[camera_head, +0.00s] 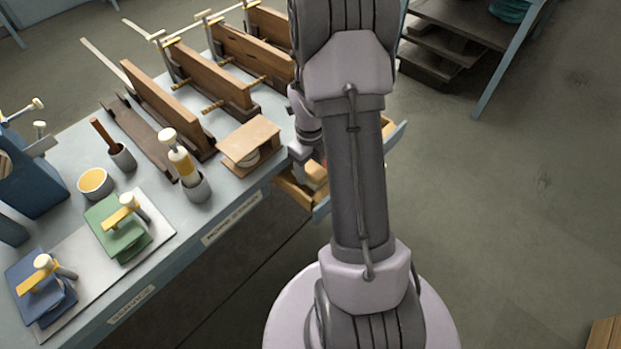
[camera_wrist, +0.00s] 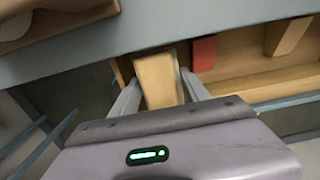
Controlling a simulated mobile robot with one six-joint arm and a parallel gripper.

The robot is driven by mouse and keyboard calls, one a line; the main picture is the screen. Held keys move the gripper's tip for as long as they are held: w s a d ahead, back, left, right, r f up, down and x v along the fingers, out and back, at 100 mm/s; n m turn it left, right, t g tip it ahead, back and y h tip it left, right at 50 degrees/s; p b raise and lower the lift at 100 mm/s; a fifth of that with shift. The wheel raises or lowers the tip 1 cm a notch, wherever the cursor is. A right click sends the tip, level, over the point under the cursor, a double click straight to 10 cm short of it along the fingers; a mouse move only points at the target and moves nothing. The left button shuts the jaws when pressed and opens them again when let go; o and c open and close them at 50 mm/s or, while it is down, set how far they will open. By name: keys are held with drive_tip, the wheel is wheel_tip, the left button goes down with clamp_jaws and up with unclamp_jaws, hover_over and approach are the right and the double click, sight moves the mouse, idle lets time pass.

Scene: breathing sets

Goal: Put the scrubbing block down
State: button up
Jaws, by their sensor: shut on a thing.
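The scrubbing block (camera_wrist: 158,82), a tan wooden block, sits between the two grey fingers of my gripper (camera_wrist: 158,80) in the wrist view. The gripper is shut on it. The block is over or inside the left part of an open wooden drawer (camera_wrist: 258,83); I cannot tell whether it touches the drawer floor. In the head view my arm hides most of the gripper, and the open drawer (camera_head: 291,189) shows at the bench's right end, below the top.
In the wrist view a red block (camera_wrist: 204,53) and a tan wooden piece (camera_wrist: 287,37) are in the drawer, right of the held block. The workbench (camera_head: 226,203) carries a wooden stand (camera_head: 250,140), a cup with a brush, clamps and pads. Open floor lies to the right.

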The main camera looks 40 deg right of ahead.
sight(310, 177)
drive_tip(key=shift+f+b, duration=0.55)
drive_tip(key=shift+f, duration=1.35)
drive_tip(key=shift+f, duration=0.1)
drive_tip(key=shift+f+b, duration=0.15)
drive_tip(key=shift+b, duration=0.15)
drive_tip(key=o, duration=1.3)
wheel_tip(310, 177, up, 13)
drive_tip(key=p, duration=0.5)
drive_tip(key=shift+f, duration=0.15)
